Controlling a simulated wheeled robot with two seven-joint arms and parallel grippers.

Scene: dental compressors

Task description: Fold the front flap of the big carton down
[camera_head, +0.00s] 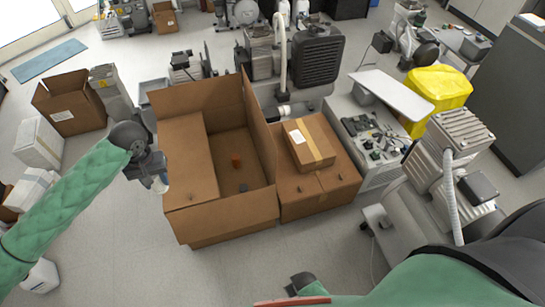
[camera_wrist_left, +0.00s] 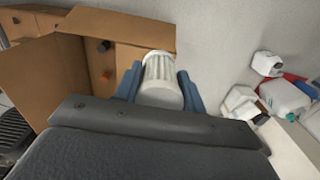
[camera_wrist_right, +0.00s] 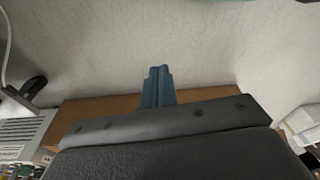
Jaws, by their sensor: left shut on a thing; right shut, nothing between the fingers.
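The big carton (camera_head: 206,213) stands open on the floor in the middle of the head view. Its back and right flaps stand up, and a panel slopes over its left side. A front panel (camera_head: 235,220) faces me at the near side; I cannot tell whether it is the flap or the wall. My left gripper (camera_head: 161,183) is at the carton's left front corner, shut on a white ribbed cylinder (camera_wrist_left: 162,82). Carton panels (camera_wrist_left: 120,27) show beyond it in the left wrist view. My right gripper (camera_wrist_right: 157,88) is shut and empty, nearer me than the carton.
An orange-brown piece (camera_head: 236,161) and a dark piece (camera_head: 243,187) lie inside the carton. A closed carton (camera_head: 316,190) with a smaller box (camera_head: 309,142) on top stands close on its right. Compressor units stand behind and right. The floor in front is clear.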

